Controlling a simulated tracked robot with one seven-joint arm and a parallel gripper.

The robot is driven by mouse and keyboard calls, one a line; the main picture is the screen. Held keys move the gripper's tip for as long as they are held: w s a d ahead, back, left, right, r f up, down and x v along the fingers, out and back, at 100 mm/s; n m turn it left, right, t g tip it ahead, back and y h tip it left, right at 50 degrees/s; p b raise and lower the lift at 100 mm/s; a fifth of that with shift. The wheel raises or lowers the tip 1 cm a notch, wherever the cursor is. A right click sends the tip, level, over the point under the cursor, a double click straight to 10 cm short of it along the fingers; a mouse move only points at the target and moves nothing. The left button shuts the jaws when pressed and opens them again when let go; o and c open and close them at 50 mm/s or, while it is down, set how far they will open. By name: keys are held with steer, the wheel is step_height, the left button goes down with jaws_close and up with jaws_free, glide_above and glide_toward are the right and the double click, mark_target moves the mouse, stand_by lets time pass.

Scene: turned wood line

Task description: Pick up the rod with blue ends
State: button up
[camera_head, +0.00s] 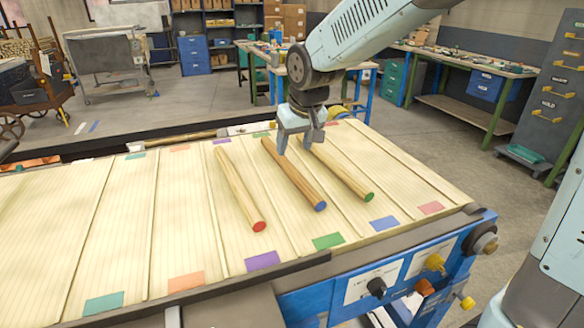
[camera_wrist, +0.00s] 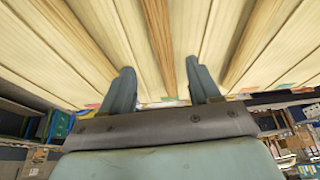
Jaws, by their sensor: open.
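The rod with blue ends (camera_head: 295,175) lies on the pale slatted bed in the head view, the middle of three rods. It is darker brown than the other two, and its blue near end faces the front right. My gripper (camera_head: 296,147) is open and empty over the rod's far half, with the fingers pointing down. In the wrist view the brown rod (camera_wrist: 159,40) runs between the two fingertips of my gripper (camera_wrist: 160,65), which stand apart. Whether the fingertips are level with the rod or above it, I cannot tell.
A red-ended rod (camera_head: 238,187) lies to the left and a green-ended rod (camera_head: 342,172) to the right, both close by. Thin raised strips divide the bed, with coloured patches along its edges. The left part of the bed (camera_head: 125,215) is bare.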

mark_target(288, 163)
steer(key=shift+x, duration=3.85)
steer(key=shift+a, duration=0.2)
steer(key=shift+c, duration=0.2)
jaws_close()
